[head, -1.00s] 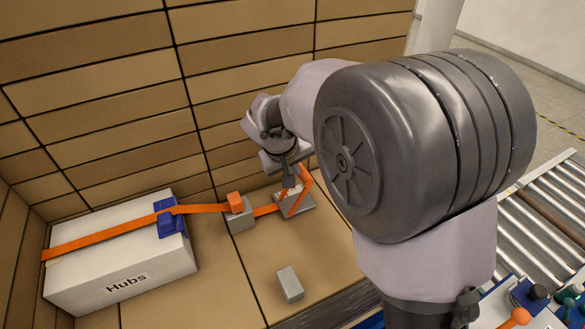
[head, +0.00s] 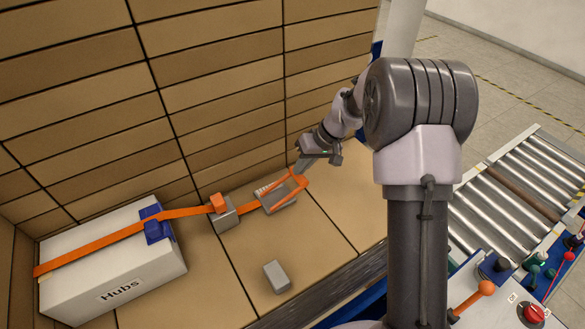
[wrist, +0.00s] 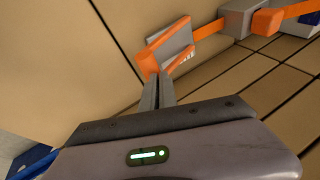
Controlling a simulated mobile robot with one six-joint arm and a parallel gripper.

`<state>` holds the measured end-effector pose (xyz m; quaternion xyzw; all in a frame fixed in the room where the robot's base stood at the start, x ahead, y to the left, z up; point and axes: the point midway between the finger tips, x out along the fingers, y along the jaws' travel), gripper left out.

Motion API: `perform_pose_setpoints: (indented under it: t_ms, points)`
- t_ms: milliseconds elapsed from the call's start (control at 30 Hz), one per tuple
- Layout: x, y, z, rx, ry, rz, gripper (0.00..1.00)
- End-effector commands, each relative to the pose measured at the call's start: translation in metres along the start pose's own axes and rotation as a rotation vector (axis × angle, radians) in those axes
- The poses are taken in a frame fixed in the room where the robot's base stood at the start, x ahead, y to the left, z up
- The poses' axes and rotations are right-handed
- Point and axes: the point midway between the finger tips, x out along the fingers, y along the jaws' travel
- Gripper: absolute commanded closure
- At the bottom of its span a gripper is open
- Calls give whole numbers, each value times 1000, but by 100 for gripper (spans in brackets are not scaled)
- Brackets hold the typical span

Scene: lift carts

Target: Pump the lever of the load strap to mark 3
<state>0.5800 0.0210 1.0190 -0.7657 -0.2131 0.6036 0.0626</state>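The orange load strap (head: 95,242) runs over a white box labelled "Hubs" (head: 110,272), through a blue corner piece (head: 155,226), to a grey ratchet base (head: 282,201). The orange U-shaped lever (head: 303,185) leans far over to the right, away from the box. A pale strip with small marks (head: 270,187) is beside the base; its marks are too small to read. My gripper (head: 299,166) is at the lever's outer end. In the wrist view its fingers (wrist: 157,82) are close together at the lever's end bar (wrist: 146,64), apparently shut on it.
A grey block with an orange top (head: 219,205) stands on the strap's path. A loose grey block (head: 277,277) lies on the cardboard deck. Stacked cartons (head: 215,90) form a wall behind. A roller conveyor (head: 520,190) and a control panel (head: 520,308) are on the right.

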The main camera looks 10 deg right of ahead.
Motion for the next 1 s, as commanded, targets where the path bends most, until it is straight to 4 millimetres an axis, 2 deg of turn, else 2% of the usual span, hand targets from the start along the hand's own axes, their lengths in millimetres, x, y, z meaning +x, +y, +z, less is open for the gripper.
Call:
perform_pose_setpoints:
  t_ms: [33, 267, 400, 1000]
  points:
    - [7, 7, 2, 15, -4, -31, 100]
    - [17, 23, 3, 60, -22, -169, 100]
    - [21, 28, 4, 56, -23, -168, 100]
    - [26, 34, 5, 55, -23, -165, 100]
